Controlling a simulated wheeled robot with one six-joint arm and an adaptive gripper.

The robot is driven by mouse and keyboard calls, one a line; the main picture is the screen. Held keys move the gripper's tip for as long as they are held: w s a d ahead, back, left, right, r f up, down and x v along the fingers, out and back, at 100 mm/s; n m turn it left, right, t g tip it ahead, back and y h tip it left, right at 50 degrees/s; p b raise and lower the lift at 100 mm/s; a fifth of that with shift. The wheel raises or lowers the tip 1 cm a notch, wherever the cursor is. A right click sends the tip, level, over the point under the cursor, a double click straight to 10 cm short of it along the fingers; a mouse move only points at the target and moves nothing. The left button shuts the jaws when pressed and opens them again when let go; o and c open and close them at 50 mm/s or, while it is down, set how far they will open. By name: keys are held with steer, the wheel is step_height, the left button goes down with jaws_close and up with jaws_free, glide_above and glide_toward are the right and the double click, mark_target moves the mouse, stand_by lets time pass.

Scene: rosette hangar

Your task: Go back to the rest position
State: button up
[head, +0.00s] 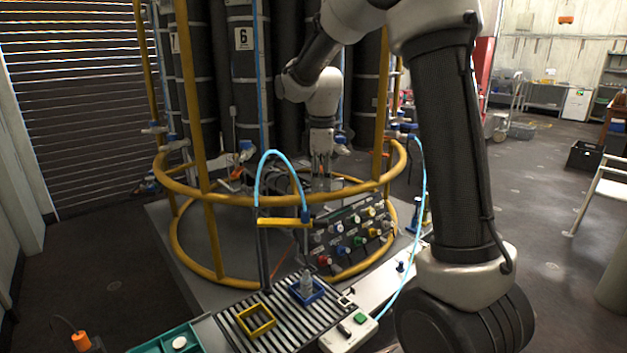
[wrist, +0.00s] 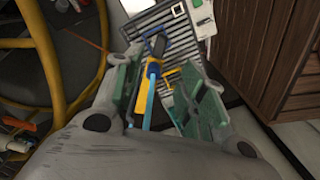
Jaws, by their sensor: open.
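My gripper (head: 321,178) hangs pointing down in front of the dark cylinders, near the yellow ring rail. In the wrist view its two green-padded fingers (wrist: 158,95) are spread apart with nothing held between them. A yellow bar (head: 285,222) with a light blue hose (head: 272,160) looping above it stands nearer the camera, over the slatted bench. The bar and hose also show in the wrist view (wrist: 146,90), in the gap between the fingers and apparently beyond them. No marker of a rest position is visible.
A round yellow guard rail (head: 281,198) surrounds the cylinders. A control panel (head: 352,232) with coloured knobs stands behind the slatted bench (head: 285,322). A blue frame (head: 306,297) holding a bottle-like part and a yellow frame (head: 256,320) sit on it. Open floor (head: 530,190) lies at right.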

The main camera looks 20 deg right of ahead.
steer(key=s+d+r+m+t, duration=0.1)
steer(key=s+m, duration=0.3)
steer(key=s, duration=0.5)
steer(key=s+d+r+m+t, duration=0.2)
steer(key=s+r+m, duration=0.1)
steer(key=s, duration=0.7)
steer(key=s+d+r+m+t, duration=0.1)
steer(key=s+r+m, duration=0.2)
steer(key=s+m, duration=0.3)
steer(key=s, duration=0.3)
steer(key=shift+s+d, duration=0.3)
steer(key=shift+d, duration=0.1)
stand_by(1.4)
